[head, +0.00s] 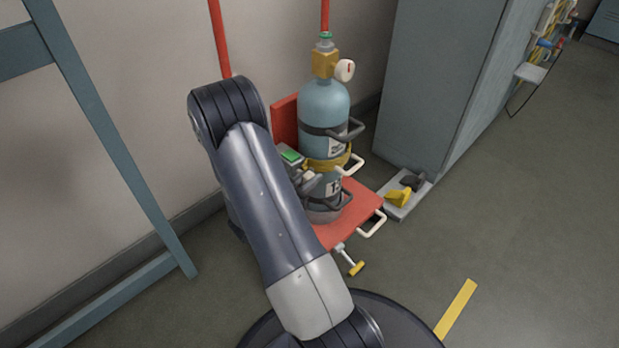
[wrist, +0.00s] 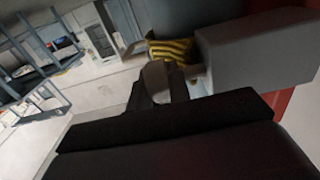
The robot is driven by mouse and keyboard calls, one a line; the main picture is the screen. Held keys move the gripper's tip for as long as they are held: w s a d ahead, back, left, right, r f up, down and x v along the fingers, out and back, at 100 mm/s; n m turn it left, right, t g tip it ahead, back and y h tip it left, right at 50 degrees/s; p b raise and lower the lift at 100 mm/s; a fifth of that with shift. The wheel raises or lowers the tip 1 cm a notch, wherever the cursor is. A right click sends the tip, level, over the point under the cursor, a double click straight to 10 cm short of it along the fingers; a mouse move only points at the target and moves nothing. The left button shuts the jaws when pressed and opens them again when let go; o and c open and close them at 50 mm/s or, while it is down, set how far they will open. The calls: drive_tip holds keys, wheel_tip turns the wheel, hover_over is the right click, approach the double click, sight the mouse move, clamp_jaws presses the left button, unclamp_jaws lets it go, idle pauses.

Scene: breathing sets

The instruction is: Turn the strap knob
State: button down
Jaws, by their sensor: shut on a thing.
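A blue gas cylinder (head: 324,104) stands upright on a red cart (head: 362,203). A yellow strap (head: 343,161) goes around its middle, and the strap also shows in the wrist view (wrist: 172,50). My gripper (head: 309,182) is at the left side of the cylinder, just below the strap. In the wrist view my gripper (wrist: 158,88) is shut on a small greyish piece, the strap knob (wrist: 157,72), beside the strap. The fingers hide most of the knob, and its turn angle cannot be told.
A grey cabinet (head: 437,75) stands right of the cart. A yellow pedal (head: 398,197) sits on a plate at its foot. A gauge (head: 345,70) tops the cylinder. Dark and white hooks stick out at right. A blue frame (head: 108,135) stands left.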

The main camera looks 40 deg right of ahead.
drive_tip(key=shift+r, duration=0.1)
drive_tip(key=y+p, duration=0.1)
drive_tip(key=p, duration=0.1)
drive_tip(key=shift+r+p, duration=0.25)
drive_tip(key=shift+p, duration=0.05)
drive_tip(key=shift+y+p, duration=0.6)
drive_tip(key=shift+p, duration=0.25)
drive_tip(key=shift+f+y+p, duration=0.3)
drive_tip(key=shift+y+p, duration=0.1)
drive_tip(key=c, duration=1.3)
unclamp_jaws()
